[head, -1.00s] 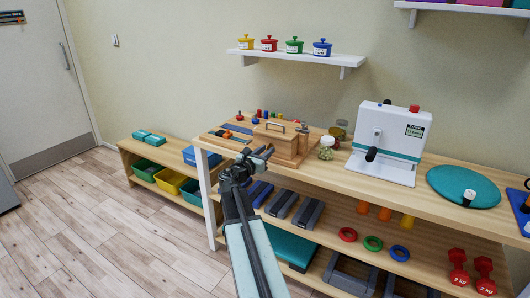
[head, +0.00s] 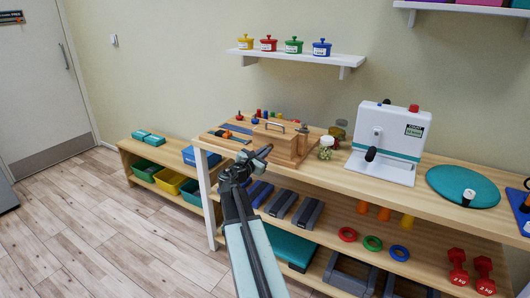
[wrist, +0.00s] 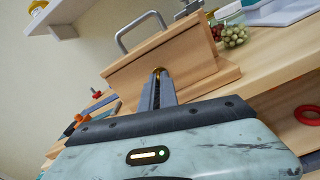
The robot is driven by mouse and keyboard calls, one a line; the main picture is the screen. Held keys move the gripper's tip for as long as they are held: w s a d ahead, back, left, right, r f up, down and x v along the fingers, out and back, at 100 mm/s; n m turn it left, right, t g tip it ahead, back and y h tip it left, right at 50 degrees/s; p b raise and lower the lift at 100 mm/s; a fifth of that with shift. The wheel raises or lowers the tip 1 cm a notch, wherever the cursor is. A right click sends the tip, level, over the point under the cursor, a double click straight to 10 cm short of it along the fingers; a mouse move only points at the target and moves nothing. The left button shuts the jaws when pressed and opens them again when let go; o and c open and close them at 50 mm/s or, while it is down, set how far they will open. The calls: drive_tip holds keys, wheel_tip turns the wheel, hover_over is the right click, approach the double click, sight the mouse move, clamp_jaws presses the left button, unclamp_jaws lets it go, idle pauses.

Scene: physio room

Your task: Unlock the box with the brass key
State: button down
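The wooden box (head: 280,141) with a grey metal handle stands on the bench top; its front face fills the middle of the wrist view (wrist: 190,62). My gripper (head: 268,151) is right in front of that face. In the wrist view its two dark fingers (wrist: 158,88) are close together, with a small brass-coloured piece (wrist: 158,70) at their tips against the box front. This looks like the key's head; the rest is hidden by the fingers and I cannot see how deep it sits in the box.
Jars (head: 326,147) stand just right of the box, and a white machine (head: 388,143) further right. Small tools and coloured pegs (head: 240,117) lie left of and behind the box. A wall shelf (head: 300,55) with coloured pots hangs above. Open floor (head: 120,230) lies left.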

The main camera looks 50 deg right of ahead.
drive_tip(key=shift+s+m, duration=0.1)
drive_tip(key=shift+m, duration=7.3)
drive_tip(key=shift+f, duration=0.1)
drive_tip(key=c, duration=1.6)
unclamp_jaws()
drive_tip(key=shift+a, duration=0.1)
